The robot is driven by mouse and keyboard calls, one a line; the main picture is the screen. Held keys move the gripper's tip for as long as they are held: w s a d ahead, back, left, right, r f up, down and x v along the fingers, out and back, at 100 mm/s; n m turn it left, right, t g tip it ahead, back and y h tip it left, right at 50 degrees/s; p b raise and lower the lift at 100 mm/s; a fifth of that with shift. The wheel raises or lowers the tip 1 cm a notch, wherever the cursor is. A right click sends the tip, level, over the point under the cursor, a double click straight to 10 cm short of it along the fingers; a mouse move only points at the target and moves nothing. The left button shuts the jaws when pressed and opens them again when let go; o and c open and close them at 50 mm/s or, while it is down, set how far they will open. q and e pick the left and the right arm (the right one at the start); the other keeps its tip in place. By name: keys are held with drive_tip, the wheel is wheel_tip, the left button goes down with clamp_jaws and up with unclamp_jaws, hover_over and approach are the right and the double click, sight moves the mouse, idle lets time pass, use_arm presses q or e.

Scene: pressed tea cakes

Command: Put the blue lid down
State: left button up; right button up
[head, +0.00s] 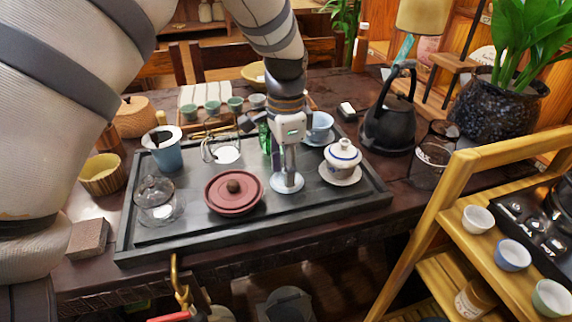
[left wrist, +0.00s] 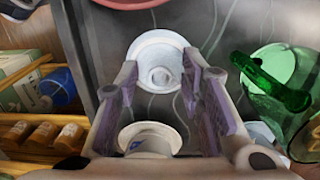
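The blue lid (head: 287,184), a pale bluish-white disc with a small knob, appears to lie flat on the dark tea tray (head: 330,208), knob up. It also shows in the left wrist view (left wrist: 157,50). My left gripper (head: 288,172) points straight down over it. In the left wrist view, the fingers (left wrist: 160,72) are apart on either side of the knob, with a gap visible around the knob. The fingers partly hide the lid in the head view. My right gripper is not in view.
A red clay pot (head: 233,192) stands left of the lid, a lidded white gaiwan (head: 342,160) right. A green glass pitcher (left wrist: 275,75) and a blue cup (head: 319,123) stand behind. A glass vessel (head: 157,200) is at the tray's left. The tray's front strip is clear.

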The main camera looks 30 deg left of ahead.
use_arm(q)
drive_tip(key=shift+r, duration=0.1)
wheel_tip(320, 180, up, 12)
idle(0.5)
drive_tip(key=shift+w+r, duration=0.1)
